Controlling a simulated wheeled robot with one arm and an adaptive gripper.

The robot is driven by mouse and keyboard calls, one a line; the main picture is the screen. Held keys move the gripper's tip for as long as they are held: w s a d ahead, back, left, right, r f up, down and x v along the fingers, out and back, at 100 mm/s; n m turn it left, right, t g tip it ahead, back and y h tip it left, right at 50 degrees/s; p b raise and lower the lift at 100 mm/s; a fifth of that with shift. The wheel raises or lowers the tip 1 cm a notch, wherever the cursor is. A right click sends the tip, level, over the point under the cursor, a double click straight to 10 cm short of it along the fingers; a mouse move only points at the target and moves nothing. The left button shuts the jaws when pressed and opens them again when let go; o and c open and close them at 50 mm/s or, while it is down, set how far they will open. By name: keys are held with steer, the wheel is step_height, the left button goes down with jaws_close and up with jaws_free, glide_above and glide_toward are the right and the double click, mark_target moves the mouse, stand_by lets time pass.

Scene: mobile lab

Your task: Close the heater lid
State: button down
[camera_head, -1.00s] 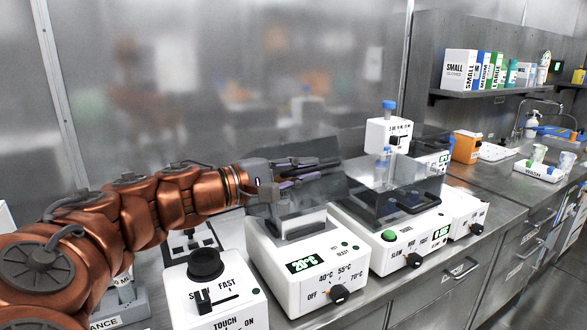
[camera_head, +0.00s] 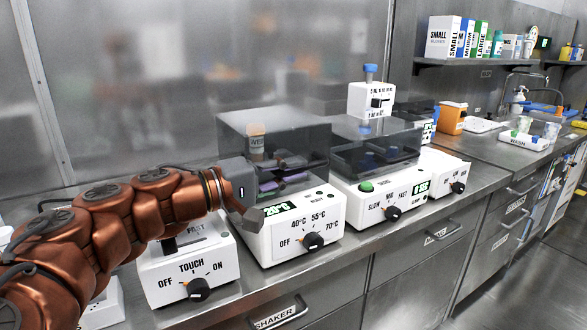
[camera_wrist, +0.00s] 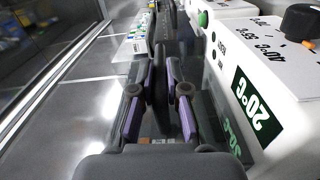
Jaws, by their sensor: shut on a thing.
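The heater (camera_head: 271,230) is a white box with a green 20°C display and a black knob. Its smoky see-through lid (camera_head: 308,135) stands as a box over the top of the base. I cannot tell whether its lower edge is fully seated. My gripper (camera_head: 288,172) comes in from the left, and its fingers with purple pads show through the lid. In the wrist view my gripper (camera_wrist: 158,88) is shut on a thin dark part that looks like the lid; the exact part is unclear. The heater's front (camera_wrist: 250,45) lies to the right of the fingers there.
A shaker (camera_head: 375,195) with a similar dark cover stands close on the right, and a blue-topped white device (camera_head: 371,100) rises behind it. A white touch mixer (camera_head: 190,270) stands on the left under my arm. The steel wall is close behind.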

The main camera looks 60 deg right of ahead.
steer(key=shift+s+f, duration=0.1)
steer(key=shift+f, duration=0.2)
steer(key=c, duration=1.6)
jaws_free()
steer(key=o, duration=0.4)
steer(key=shift+r, duration=0.1)
steer(key=shift+a, duration=0.15)
steer(key=v, duration=1.1)
steer(key=shift+w+a, duration=0.3)
